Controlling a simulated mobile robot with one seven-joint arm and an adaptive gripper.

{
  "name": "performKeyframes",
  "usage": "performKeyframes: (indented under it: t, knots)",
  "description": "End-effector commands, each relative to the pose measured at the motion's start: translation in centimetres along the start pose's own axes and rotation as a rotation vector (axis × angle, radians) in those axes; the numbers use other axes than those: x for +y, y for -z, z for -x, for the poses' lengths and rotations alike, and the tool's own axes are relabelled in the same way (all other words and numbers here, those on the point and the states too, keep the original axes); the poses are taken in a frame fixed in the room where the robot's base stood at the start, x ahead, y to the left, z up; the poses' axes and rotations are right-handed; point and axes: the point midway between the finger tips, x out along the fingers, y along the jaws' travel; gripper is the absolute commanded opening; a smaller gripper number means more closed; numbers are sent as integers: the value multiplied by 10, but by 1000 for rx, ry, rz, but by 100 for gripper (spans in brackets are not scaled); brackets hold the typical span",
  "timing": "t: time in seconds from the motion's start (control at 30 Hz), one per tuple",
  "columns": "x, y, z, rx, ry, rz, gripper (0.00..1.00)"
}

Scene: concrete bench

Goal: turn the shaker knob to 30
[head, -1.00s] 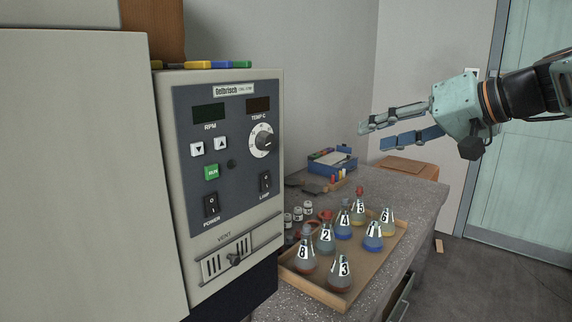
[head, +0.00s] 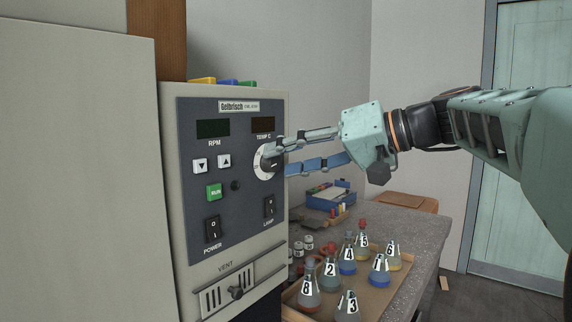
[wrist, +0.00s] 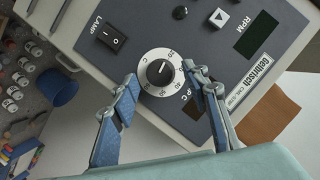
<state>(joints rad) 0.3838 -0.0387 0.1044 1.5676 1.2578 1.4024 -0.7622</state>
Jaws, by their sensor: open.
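The shaker (head: 240,272) is a beige box with a dark control panel at the left in the head view. Its knob is black on a white numbered dial (head: 261,160) under the TEMP C display, and the fingers partly cover it there. In the wrist view the knob (wrist: 160,73) shows whole, with numbers around its ring, some too small to read surely. My gripper (head: 283,158) is open in front of the panel, fingers pointing at the dial. In the wrist view its fingertips (wrist: 162,82) lie on either side of the dial; contact with the knob cannot be told.
Beside the knob are a LAMP switch (head: 269,206), arrow buttons and a green RUN button (head: 214,191). A tray (head: 392,285) of several numbered flasks stands below the arm on the bench. A blue box (head: 331,197) sits behind it.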

Motion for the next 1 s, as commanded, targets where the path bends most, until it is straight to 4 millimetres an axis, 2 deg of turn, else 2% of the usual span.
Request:
performKeyframes:
  t: [0.13, 0.43, 0.8, 1.0]
  knots:
    - [0, 0, -11, 0, 0, 0, 42]
    - [0, 0, -12, 0, 0, 0, 42]
    - [0, 0, -12, 0, 0, 0, 2]
    - [0, 0, -12, 0, 4, -12, 0]
